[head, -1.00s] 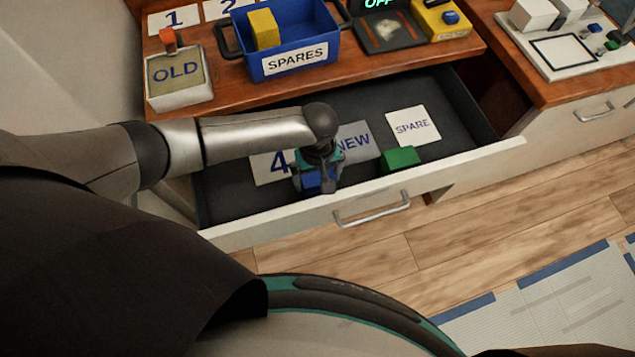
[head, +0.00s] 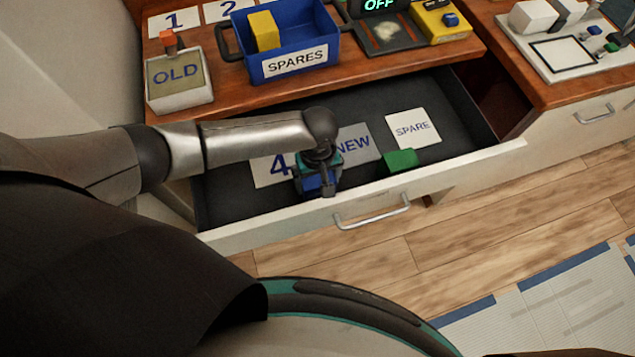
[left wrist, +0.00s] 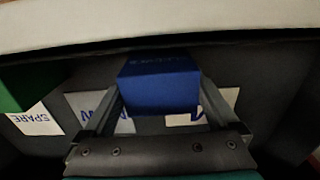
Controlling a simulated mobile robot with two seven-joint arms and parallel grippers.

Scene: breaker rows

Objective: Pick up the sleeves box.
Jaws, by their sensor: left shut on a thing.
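A blue box (head: 318,183), which I take for the sleeves box, is in the open drawer (head: 440,105), near its front wall. In the left wrist view the blue box (left wrist: 160,82) sits between the fingers; the lettering on it is too dim to read. My left gripper (head: 317,172) reaches down into the drawer and is shut on the blue box. I cannot tell whether the box is clear of the drawer floor. My right gripper is not in view.
A green box (head: 400,160) stands to the right, by the drawer front. Cards marked 4 (head: 268,171), NEW (head: 356,142) and SPARE (head: 413,128) lie on the drawer floor. A blue SPARES bin (head: 262,72) stands on the counter above.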

